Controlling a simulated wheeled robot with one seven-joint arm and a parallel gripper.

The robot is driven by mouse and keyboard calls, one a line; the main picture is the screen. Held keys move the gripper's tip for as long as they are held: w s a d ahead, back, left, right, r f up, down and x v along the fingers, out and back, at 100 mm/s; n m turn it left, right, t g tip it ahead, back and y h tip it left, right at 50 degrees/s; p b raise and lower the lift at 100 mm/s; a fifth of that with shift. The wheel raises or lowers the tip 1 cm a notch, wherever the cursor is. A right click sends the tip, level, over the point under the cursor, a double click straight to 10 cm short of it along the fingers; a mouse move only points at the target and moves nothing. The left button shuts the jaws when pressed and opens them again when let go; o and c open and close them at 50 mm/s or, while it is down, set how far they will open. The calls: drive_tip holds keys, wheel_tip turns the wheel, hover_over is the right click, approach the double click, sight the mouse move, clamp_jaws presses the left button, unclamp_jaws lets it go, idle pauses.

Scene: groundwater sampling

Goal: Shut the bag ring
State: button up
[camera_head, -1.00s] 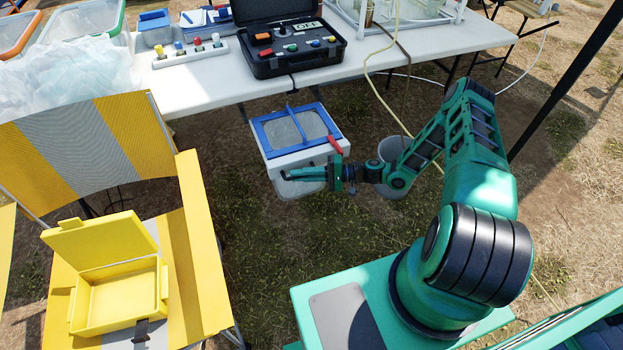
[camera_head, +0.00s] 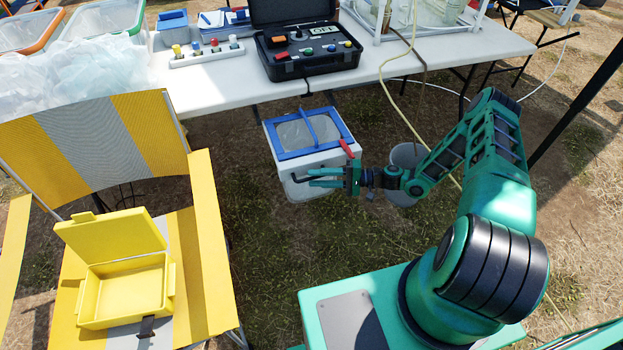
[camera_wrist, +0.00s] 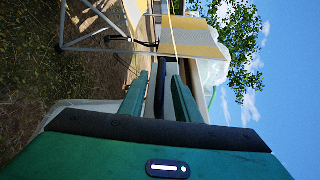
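The bag ring (camera_head: 281,155) is a blue square frame lying on top of the white bin (camera_head: 318,178) under the table's front edge. A blue bar crosses it above a grey sheet, and a red tab (camera_head: 346,148) stands at its front right corner. A dark hooked handle (camera_head: 295,178) shows at the bin's front. My gripper (camera_head: 312,178) is in front of the bin, below the ring's front edge, with its two teal fingers apart. In the wrist view a dark bar (camera_wrist: 160,92) lies between the fingers; whether they touch it I cannot tell.
A yellow open box (camera_head: 125,290) sits on the striped chair (camera_head: 215,250) at left. The white table (camera_head: 215,92) carries a black case (camera_head: 312,60). A grey bucket (camera_head: 402,158) stands right of the bin, behind my arm. Grass between chair and base is clear.

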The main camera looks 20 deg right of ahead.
drive_tip(key=v, duration=0.8)
drive_tip(key=shift+d+f, duration=0.1)
drive_tip(key=shift+d, duration=0.05)
